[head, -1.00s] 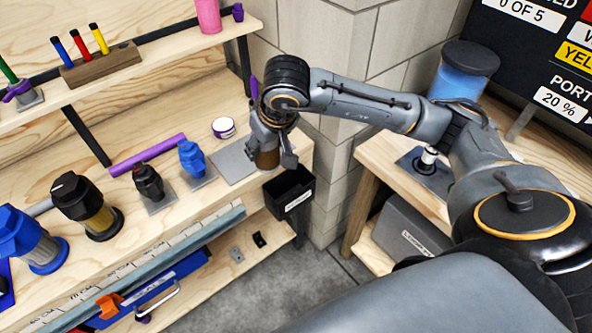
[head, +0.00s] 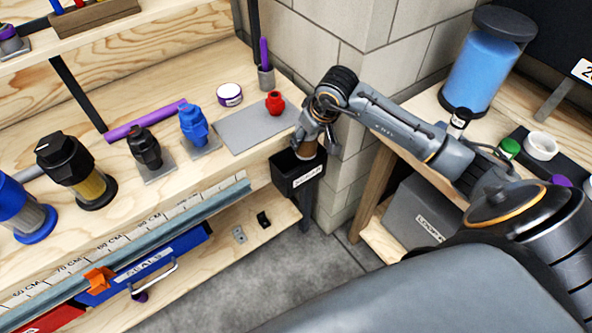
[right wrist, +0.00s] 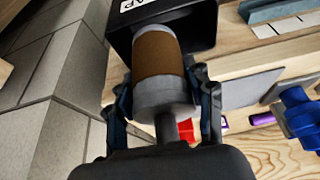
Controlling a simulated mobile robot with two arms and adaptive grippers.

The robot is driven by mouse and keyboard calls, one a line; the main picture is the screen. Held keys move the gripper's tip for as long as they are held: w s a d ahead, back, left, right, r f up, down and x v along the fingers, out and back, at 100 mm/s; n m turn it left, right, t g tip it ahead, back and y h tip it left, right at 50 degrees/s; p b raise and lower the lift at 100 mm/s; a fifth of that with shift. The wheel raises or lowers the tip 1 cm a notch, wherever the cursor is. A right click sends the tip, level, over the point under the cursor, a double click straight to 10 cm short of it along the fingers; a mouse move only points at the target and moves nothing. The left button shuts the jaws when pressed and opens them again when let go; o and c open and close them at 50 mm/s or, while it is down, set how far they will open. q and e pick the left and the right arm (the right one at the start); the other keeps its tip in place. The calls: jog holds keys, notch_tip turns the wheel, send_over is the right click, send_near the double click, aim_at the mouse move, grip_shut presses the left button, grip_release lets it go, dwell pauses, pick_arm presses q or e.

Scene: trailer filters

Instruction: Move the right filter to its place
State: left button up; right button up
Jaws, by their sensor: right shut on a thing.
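My right gripper (head: 320,128) is shut on a brown cylindrical filter (head: 307,150) with pale grey ends. In the right wrist view the filter (right wrist: 160,60) sits between the two fingers (right wrist: 165,100), its far end inside the mouth of a black bin (right wrist: 202,22). In the head view this open bin (head: 290,180) hangs at the right front edge of the workbench, and the gripper is directly above it. The bin's label is only partly readable, ending in "AP". My left gripper is not in view.
A grey mat (head: 262,127) with a small red fitting (head: 275,103) lies behind the bin. Blue (head: 193,124) and black (head: 145,149) small fittings and a black-topped yellow housing (head: 80,172) stand along the bench. A block wall (head: 335,40) is close behind the gripper.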

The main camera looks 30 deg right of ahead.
jog(key=shift+f, duration=0.35)
jog(key=o, duration=1.2)
jog(key=shift+o, duration=0.2)
jog(key=shift+r, duration=0.15)
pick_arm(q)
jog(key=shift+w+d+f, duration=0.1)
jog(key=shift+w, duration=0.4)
pick_arm(e)
jog(key=v, duration=1.1)
jog(key=shift+s+r, duration=0.25)
jog(key=shift+r, duration=0.05)
